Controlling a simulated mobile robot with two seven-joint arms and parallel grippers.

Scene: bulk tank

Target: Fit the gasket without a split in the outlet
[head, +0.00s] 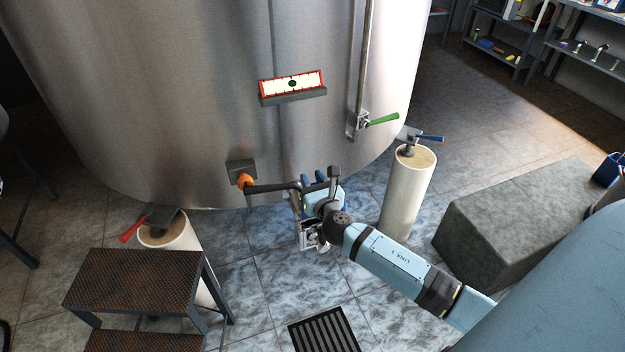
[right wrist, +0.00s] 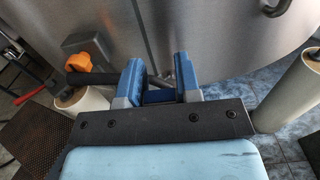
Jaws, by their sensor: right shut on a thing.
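The outlet looks to be the dark pipe (head: 273,188) low on the tank's front, with an orange knob (head: 244,180) at its left end. My right gripper (head: 318,182) is at the pipe's right end. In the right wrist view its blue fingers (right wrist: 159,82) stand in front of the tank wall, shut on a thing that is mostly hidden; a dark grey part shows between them. I cannot tell whether it is joined to the pipe. The pipe (right wrist: 92,78) runs behind the left finger there. I cannot make out a gasket. My left gripper is not in view.
The steel tank (head: 180,90) fills the back, with a red-framed gauge (head: 292,84) and green-handled valve (head: 380,119). Cream pillars (head: 405,195) stand at both sides. A step stool (head: 135,280) is at left, a grey block (head: 515,210) at right, a floor drain (head: 325,332) in front.

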